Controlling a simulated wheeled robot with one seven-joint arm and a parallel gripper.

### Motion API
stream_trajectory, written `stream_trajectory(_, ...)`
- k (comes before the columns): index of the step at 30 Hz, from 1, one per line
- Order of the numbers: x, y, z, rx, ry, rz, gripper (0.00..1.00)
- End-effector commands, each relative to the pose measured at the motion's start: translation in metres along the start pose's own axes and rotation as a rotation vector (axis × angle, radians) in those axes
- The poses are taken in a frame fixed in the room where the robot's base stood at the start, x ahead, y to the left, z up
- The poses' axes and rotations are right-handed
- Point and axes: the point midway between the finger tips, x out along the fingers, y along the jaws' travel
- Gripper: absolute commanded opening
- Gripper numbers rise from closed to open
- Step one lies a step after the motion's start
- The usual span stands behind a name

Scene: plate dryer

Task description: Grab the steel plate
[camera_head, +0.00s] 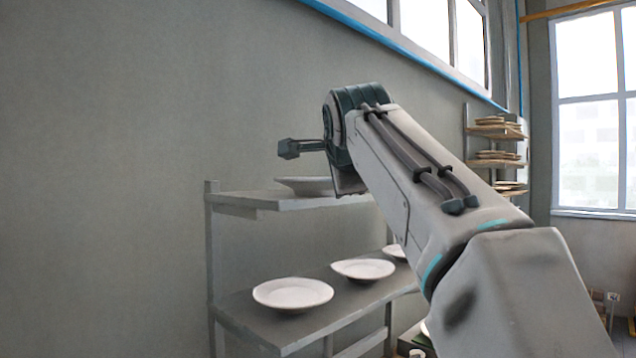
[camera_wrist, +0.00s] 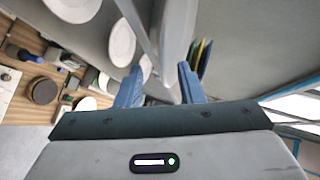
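My gripper (camera_head: 288,149) is above the upper shelf (camera_head: 250,200) in the head view, in front of the wall. In the wrist view its two blue fingers (camera_wrist: 160,84) stand apart with nothing held between them. A pale grey plate (camera_head: 303,185) lies on the upper shelf, below and close to the gripper, partly hidden by my arm. On the lower shelf (camera_head: 250,312) lie a white plate (camera_head: 292,293), another (camera_head: 363,269) and a third (camera_head: 395,251), partly hidden by my arm. Which plate is steel I cannot tell by colour.
A wall rack (camera_head: 497,163) with stacked plates stands at the back right beside a window (camera_head: 590,110).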

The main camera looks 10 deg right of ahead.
Motion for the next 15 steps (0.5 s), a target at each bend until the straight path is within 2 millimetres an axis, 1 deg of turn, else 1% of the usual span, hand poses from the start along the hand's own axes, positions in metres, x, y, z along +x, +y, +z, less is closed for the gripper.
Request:
stream_trajectory(1,0.007,-0.005,-0.001,-0.001,0.0,0.003,0.34)
stream_trajectory(6,0.03,-0.004,-0.001,0.0,0.0,0.003,0.34)
stream_trajectory(9,0.035,-0.003,-0.001,0.001,-0.001,0.001,0.34)
stream_trajectory(15,0.036,-0.002,-0.001,0.001,0.0,0.0,0.34)
